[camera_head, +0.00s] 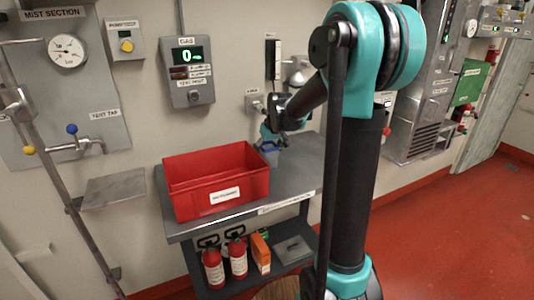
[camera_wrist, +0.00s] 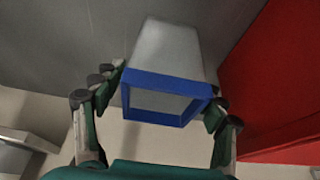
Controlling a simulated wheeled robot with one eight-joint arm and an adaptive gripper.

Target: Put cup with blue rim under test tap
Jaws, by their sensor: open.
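The cup with a blue rim (camera_wrist: 167,50) is pale and translucent, and stands on the grey table beside the red bin. It also shows small in the head view (camera_head: 269,158), partly covered by my gripper. My gripper (camera_wrist: 160,92) is open, with one finger on each side of the cup near its rim; I cannot tell whether either finger touches it. In the head view my gripper (camera_head: 270,143) is low over the table, right of the bin. The test tap (camera_head: 90,146), with a blue knob, is on the wall at left, above a small grey shelf (camera_head: 114,191).
The red bin (camera_head: 215,203) with a white label fills the left part of the table (camera_head: 297,181). Fire extinguishers (camera_head: 213,268) and an orange box (camera_head: 260,252) stand on the lower shelf. A slanted metal pole (camera_head: 62,185) rises in front of the tap shelf. The tap shelf is empty.

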